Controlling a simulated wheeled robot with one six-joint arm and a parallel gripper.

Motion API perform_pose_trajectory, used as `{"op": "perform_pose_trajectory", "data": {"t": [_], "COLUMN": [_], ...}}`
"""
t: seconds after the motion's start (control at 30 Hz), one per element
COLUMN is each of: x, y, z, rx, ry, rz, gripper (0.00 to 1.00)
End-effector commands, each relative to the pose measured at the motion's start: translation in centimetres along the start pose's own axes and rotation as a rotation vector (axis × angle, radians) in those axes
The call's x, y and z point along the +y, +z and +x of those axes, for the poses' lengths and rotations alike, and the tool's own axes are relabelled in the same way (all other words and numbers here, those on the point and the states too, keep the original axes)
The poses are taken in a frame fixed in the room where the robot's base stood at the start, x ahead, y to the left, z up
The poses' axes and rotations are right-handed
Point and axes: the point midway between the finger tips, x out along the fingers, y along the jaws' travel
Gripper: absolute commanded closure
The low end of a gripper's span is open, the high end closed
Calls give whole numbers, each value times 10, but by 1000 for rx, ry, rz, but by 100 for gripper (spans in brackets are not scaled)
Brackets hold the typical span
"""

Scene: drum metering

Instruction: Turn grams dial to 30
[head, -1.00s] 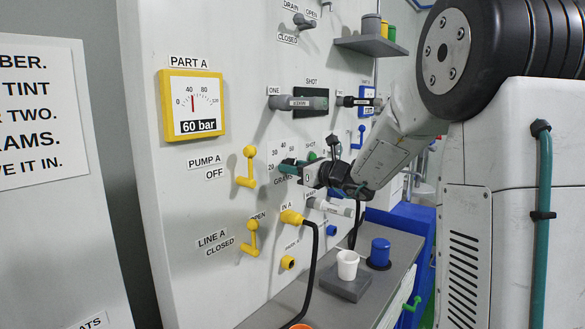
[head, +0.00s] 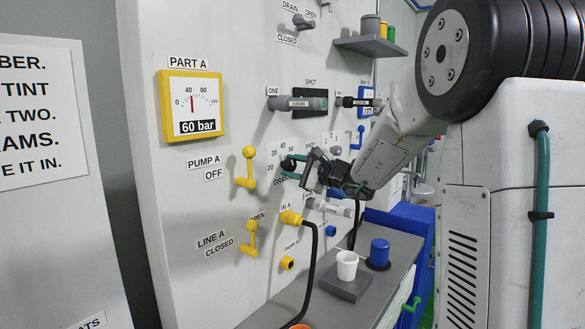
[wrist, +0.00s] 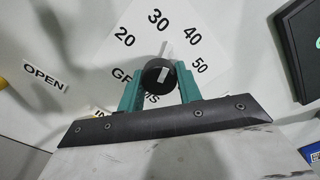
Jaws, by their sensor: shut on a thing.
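The grams dial is a round black knob (wrist: 158,76) with a white mark, on a white scale plate (wrist: 222,50) with printed numbers. In the wrist view its light pointer leans up and slightly right, seemingly between 30 and 40; the exact reading is hard to tell. My gripper (wrist: 160,88) has its teal fingers on either side of the knob, shut on it. In the head view my gripper (head: 290,167) is at the panel, and the knob (head: 288,165) is partly hidden by the fingers. The GRAMS label is partly covered.
A grey SHOT handle (head: 297,103) sits above the dial and the yellow IN A coupling (head: 291,217) with its black hose below. The yellow PUMP A lever (head: 246,168) is to the left. A white cup (head: 346,265) stands on a grey block below.

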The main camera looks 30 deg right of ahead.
Motion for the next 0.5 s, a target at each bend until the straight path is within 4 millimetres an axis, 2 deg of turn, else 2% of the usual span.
{"op": "perform_pose_trajectory", "data": {"t": [0.2, 0.5], "x": [0, 0], "y": [0, 0], "z": [0, 0], "rx": [1, 1], "ry": [1, 2], "rz": [-170, -320], "gripper": [88, 88]}}
